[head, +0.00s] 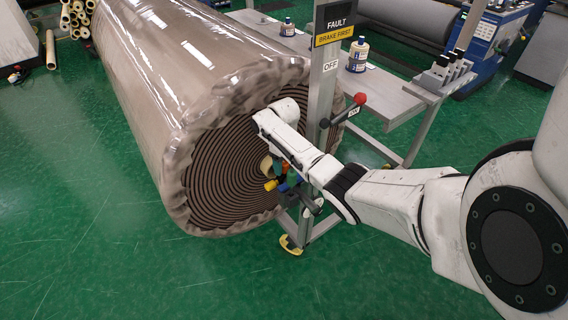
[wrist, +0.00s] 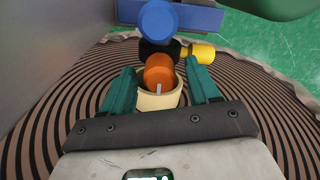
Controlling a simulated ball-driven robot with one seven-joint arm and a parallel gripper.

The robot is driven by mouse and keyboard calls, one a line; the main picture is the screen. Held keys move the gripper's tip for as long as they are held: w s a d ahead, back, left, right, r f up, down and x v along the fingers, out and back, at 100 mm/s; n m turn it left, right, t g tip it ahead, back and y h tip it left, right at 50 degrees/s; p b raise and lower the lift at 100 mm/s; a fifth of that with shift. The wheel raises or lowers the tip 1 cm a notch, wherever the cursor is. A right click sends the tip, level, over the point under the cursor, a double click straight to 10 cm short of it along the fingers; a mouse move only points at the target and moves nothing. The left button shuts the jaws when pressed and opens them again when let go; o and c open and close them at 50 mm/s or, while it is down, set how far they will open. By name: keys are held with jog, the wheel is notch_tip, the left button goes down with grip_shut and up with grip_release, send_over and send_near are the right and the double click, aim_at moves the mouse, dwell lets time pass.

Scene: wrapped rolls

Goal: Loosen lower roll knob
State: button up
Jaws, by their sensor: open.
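A large wrapped roll (head: 165,75) lies with its spiral end (head: 215,170) facing my arm. In the wrist view an orange round knob (wrist: 159,68) stands in front of the cream core tube (wrist: 152,101) at the spiral's centre. My gripper (wrist: 159,73) is open, its teal fingers on either side of the orange knob and the tube; I cannot tell whether they touch. A blue round knob (wrist: 158,20) and a yellow knob (wrist: 201,53) on a black piece sit beyond the fingertips. In the head view my arm partly hides this cluster.
A grey post (head: 322,80) with a "FAULT / BRAKE FIRST" sign (head: 336,27) and a red-balled lever (head: 345,112) stands close to my arm. A grey bench (head: 385,95) with bottles is behind it. The green floor (head: 90,255) at the front left is clear.

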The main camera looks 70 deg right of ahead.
aim_at(284, 162)
notch_tip(284, 162, up, 10)
jog(key=shift+r, duration=0.2)
dwell(0.7)
jog(key=w+a+f+n+t+y, duration=0.1)
jog(key=a+f, duration=0.3)
jog(key=a, duration=0.9)
jog(key=a+f+n, duration=0.1)
jog(key=a+f, duration=0.4)
jog(key=a, duration=0.9)
jog(key=s+a, duration=0.8)
jog(key=s+a+r+h, duration=0.1)
jog(key=s, duration=0.9)
jog(key=shift+a+r+b, duration=0.2)
jog(key=shift+r+b, duration=0.1)
jog(key=shift+r, duration=0.05)
